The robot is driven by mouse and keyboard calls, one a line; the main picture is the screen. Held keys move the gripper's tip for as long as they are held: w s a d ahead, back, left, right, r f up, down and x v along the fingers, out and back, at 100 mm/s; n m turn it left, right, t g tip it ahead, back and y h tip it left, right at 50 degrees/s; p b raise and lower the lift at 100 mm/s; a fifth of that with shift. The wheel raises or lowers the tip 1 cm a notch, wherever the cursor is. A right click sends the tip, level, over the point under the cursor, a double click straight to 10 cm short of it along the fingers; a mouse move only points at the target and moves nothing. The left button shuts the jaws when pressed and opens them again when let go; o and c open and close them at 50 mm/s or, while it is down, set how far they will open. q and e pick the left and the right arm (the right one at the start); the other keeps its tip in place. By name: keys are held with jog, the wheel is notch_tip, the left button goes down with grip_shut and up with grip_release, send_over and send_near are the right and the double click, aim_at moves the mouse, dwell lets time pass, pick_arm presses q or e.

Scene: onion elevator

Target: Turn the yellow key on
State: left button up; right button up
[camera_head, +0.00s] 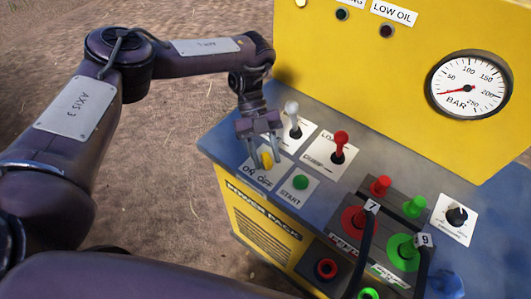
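The yellow key (266,160) stands on a white ON/OFF label plate (258,173) near the left edge of the panel's top. My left gripper (267,160) reaches down over it from the far side. Its two fingers are apart, one on each side of the key. Whether the fingers touch the key is too small to tell. Part of the key and the label is hidden by the fingers. My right gripper is not in view.
A green START button (301,181) is close to the key. A white-tipped lever (293,112) and a red lever (340,140) stand just beyond. Red and green hose couplings (381,186) crowd the right. A yellow back panel (350,75) with a pressure gauge (468,85) rises behind.

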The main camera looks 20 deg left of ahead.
aim_at(265, 152)
pick_arm(q)
jog(key=v, duration=0.5)
jog(key=shift+w+a+r+b, duration=0.15)
jog(key=shift+r+b, duration=0.15)
jog(key=shift+b, duration=0.1)
jog(key=shift+p+v, duration=0.3)
jog(key=shift+v, duration=0.8)
jog(key=shift+f, duration=0.15)
